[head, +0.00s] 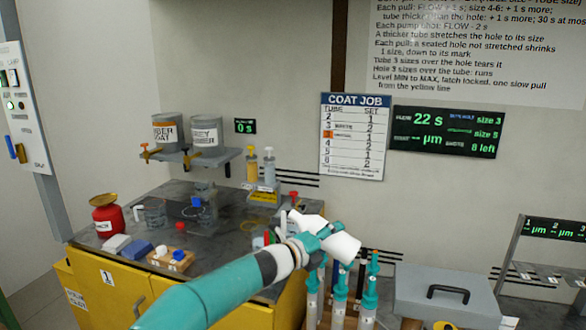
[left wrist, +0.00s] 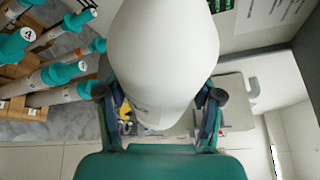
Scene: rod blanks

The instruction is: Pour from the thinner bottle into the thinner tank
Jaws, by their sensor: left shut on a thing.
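My left gripper (head: 326,235) is shut on a white bottle (head: 343,247), held tilted in the air in front of the bench's right end. In the left wrist view, the white bottle (left wrist: 165,60) fills the upper middle between the two dark fingers of the gripper (left wrist: 160,95). Its label is mostly hidden. Two grey tanks, the left one (head: 167,128) with an orange label and the right one (head: 206,130) with a white label, stand on a wall shelf. I cannot tell which tank is for thinner. The right gripper is out of view.
Several teal-capped tubes (head: 371,284) stand upright just below the held bottle. A grey lidded box (head: 446,290) stands to their right. A red can (head: 107,217), a clear beaker (head: 154,211) and small blocks crowd the bench's left side.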

